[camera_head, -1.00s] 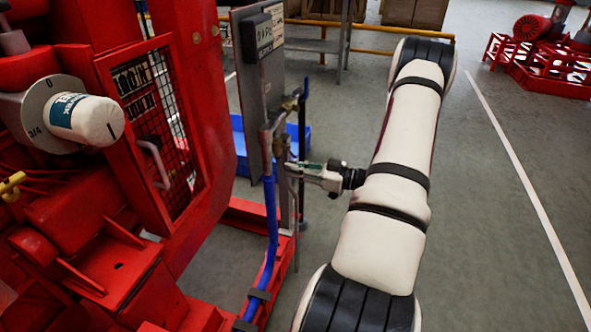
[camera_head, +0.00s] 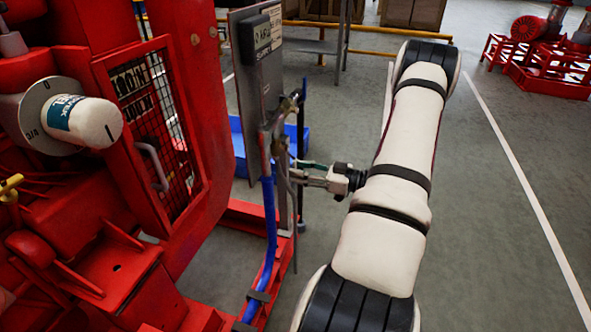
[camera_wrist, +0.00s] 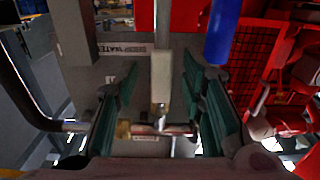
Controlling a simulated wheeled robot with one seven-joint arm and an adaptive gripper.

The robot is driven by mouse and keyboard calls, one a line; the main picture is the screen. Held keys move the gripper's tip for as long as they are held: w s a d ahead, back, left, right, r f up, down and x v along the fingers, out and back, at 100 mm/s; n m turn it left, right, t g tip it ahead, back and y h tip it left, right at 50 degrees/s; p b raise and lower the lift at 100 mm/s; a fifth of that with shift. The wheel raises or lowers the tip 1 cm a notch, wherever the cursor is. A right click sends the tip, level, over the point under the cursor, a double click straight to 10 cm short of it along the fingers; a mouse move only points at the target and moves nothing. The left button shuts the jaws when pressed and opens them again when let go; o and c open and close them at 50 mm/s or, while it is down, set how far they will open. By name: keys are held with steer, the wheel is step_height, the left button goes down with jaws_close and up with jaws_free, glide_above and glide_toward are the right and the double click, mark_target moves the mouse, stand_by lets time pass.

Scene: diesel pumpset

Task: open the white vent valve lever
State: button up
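A pale, whitish bar that looks like the white vent valve lever (camera_wrist: 160,78) runs down the middle of the wrist view and ends near a horizontal metal pipe (camera_wrist: 178,129) with a brass fitting (camera_wrist: 123,130). My gripper (camera_wrist: 161,92) is open, with one green-padded finger on each side of the bar. Gaps show between the bar and both pads. In the head view my gripper (camera_head: 300,172) reaches left to the valve pipework (camera_head: 281,148) beside the grey panel. The lever cannot be made out clearly there.
A grey panel (camera_head: 245,80) with a small display stands behind the pipework. A blue hose (camera_head: 269,225) runs down from it. The red pumpset (camera_head: 190,90) fills the left side. A blue bin (camera_head: 238,150) lies behind. The floor (camera_head: 500,240) at right is clear.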

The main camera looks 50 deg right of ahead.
steer(key=v, duration=1)
steer(key=shift+s, duration=0.1)
